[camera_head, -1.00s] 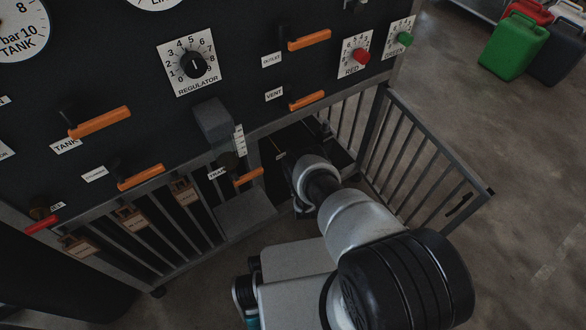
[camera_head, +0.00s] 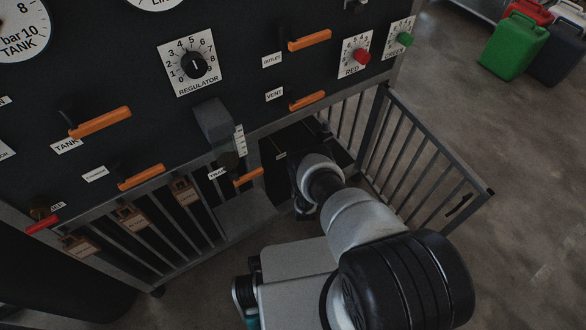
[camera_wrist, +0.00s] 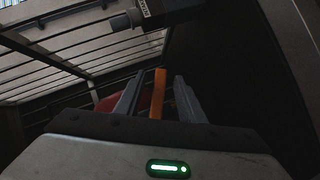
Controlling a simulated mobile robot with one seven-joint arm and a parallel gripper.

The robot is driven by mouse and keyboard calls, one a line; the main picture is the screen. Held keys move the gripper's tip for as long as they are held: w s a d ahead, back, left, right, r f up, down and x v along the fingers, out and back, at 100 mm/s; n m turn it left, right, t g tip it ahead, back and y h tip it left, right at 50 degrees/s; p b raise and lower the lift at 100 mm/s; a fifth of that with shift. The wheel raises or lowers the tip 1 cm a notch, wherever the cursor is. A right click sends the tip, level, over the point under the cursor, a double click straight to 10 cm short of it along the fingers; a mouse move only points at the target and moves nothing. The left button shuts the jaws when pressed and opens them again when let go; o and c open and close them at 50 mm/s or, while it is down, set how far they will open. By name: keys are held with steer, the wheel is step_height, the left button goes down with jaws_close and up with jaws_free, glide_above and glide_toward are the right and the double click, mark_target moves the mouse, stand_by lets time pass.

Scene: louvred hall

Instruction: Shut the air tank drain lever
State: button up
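In the wrist view, an orange lever (camera_wrist: 158,93) stands upright between the two fingers of my gripper (camera_wrist: 157,86). The fingers are apart, with a visible gap on each side of the lever. Its mount is hidden. In the head view, my arm reaches into the dark opening at the bottom of the panel, and the fingertips are hidden. A short orange lever (camera_head: 249,177) shows left of my wrist, beside a small label (camera_head: 217,173) that is hard to read. I cannot tell whether this is the lever between the fingers.
A barred gate (camera_head: 425,165) stands open to the right of my arm. A grey box (camera_head: 213,120) juts from the panel above. More orange levers (camera_head: 140,177) line the panel at left. A reddish round shape (camera_wrist: 108,103) shows behind the left finger.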

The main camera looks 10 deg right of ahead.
steer(key=s+p, duration=0.1)
steer(key=s, duration=0.5)
steer(key=shift+s+d+r, duration=0.2)
steer(key=shift+d+r, duration=0.2)
steer(key=shift+d, duration=0.05)
step_height(320, 180, up, 10)
steer(key=p, duration=0.4)
steer(key=shift+w+r, duration=0.1)
